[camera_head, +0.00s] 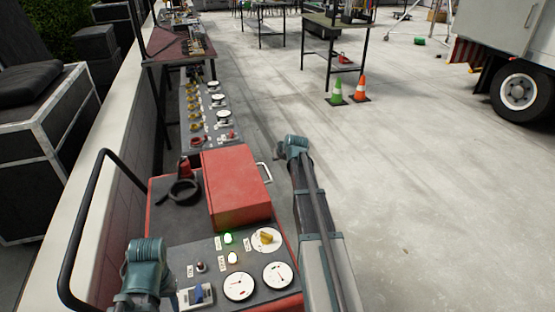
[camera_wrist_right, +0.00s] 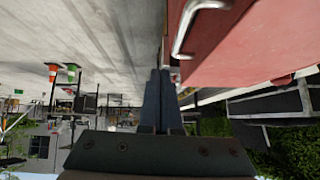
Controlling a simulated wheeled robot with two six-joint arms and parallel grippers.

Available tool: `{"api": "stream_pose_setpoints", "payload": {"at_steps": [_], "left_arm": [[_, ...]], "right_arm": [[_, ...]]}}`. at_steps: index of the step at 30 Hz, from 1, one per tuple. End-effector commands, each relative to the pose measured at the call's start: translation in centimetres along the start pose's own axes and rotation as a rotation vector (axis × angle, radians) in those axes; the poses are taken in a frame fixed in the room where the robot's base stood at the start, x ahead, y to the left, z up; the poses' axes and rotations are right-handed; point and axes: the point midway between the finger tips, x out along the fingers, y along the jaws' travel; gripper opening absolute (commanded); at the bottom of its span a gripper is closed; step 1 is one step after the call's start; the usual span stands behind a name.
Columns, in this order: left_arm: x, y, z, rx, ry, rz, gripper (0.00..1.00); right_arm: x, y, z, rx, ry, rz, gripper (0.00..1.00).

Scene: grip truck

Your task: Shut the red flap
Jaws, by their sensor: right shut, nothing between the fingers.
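A red box-like housing (camera_head: 237,187) stands on the dark-topped red cart, with a pale metal handle (camera_head: 264,172) on its right side. The red flap cannot be told apart from the housing with certainty, nor can how far it stands open. In the right wrist view a red panel (camera_wrist_right: 255,45) with the bent metal handle (camera_wrist_right: 190,22) fills the upper right. My right gripper (camera_wrist_right: 161,72) is shut and empty, its fingertips just below and left of the handle, apparently apart from it. My right arm reaches up right of the cart in the head view. My left gripper is not seen.
The cart panel carries dials (camera_head: 239,286), a green lamp (camera_head: 228,238) and a yellow knob (camera_head: 266,237). A black rail (camera_head: 87,215) and a low white wall (camera_head: 62,245) lie left. Open floor (camera_head: 420,200) lies right. Cones (camera_head: 360,88), tables and a truck (camera_head: 490,30) stand farther off.

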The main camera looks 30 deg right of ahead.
Motion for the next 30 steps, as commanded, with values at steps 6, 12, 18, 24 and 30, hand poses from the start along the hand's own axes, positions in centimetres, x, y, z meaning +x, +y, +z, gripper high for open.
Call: {"api": "stream_pose_setpoints", "payload": {"at_steps": [6,12,18,24,30], "left_arm": [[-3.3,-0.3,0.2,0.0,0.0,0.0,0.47],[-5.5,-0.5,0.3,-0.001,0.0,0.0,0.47],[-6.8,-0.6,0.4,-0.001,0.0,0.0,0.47],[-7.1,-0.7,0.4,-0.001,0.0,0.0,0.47],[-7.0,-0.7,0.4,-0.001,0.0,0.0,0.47]], "right_arm": [[-3.8,0.7,-1.0,0.002,0.0,0.0,0.0],[-7.2,2.0,-0.7,0.001,0.0,0.0,0.0],[-9.4,2.9,-0.5,0.0,0.0,0.0,0.0],[-10.1,3.2,-0.3,0.0,0.0,-0.001,0.0],[-10.0,3.3,-0.3,-0.001,0.0,-0.001,0.0]]}}
